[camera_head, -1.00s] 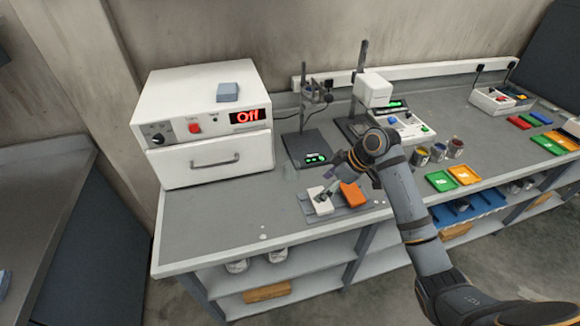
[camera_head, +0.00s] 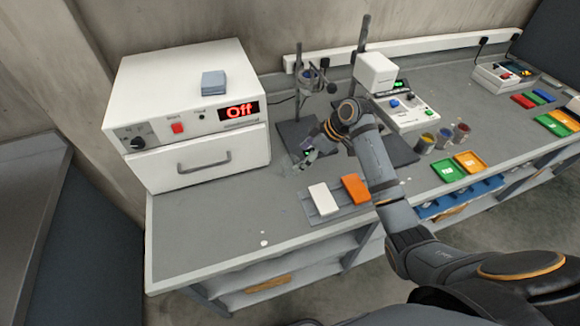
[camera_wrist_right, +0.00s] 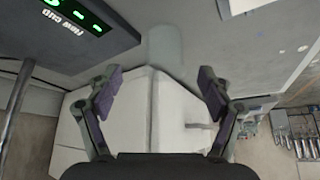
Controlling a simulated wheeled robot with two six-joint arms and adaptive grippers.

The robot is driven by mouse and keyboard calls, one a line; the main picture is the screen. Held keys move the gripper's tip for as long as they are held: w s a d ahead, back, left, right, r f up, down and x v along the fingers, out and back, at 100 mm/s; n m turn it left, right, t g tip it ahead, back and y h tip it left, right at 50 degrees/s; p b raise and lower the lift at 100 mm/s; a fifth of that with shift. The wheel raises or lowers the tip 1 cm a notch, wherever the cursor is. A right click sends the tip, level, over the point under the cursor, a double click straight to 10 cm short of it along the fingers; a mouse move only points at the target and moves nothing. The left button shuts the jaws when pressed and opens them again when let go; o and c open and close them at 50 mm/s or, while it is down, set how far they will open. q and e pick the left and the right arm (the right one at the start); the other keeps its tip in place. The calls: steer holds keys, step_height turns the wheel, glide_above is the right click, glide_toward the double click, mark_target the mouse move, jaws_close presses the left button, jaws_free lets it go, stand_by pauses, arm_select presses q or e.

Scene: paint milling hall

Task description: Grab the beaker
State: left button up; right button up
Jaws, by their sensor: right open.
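The beaker (camera_wrist_right: 165,44) is a clear, faint glass shape in the right wrist view, standing on the grey bench just beyond the fingertips. In the head view it is a pale, hard-to-see outline (camera_head: 286,163) in front of the white oven. My right gripper (camera_head: 301,162) is low over the bench, beside the beaker, its fingers pointing left. In the right wrist view the gripper (camera_wrist_right: 160,80) is open, with a finger on each side and the beaker ahead, roughly centred. Nothing is between the fingers. My left gripper is not in view.
The white oven (camera_head: 222,160) reads "Off" and stands close to the left. A dark stirrer plate (camera_wrist_right: 75,30) with green digits is near the gripper. A white block (camera_head: 323,199) and an orange block (camera_head: 356,188) lie on a rack in front. The front-left bench is clear.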

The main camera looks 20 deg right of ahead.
mark_target(293, 164)
steer(key=shift+w+a+f+p, duration=0.1)
steer(key=shift+a+f+p, duration=0.75)
steer(key=shift+a+f, duration=0.1)
steer(key=shift+x, duration=1.1)
steer(key=shift+w+f, duration=0.1)
steer(key=shift+f, duration=0.1)
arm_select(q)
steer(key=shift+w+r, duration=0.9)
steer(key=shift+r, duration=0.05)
arm_select(e)
steer(key=c, duration=1.1)
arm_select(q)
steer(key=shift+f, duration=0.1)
arm_select(e)
steer(key=shift+r, duration=0.1)
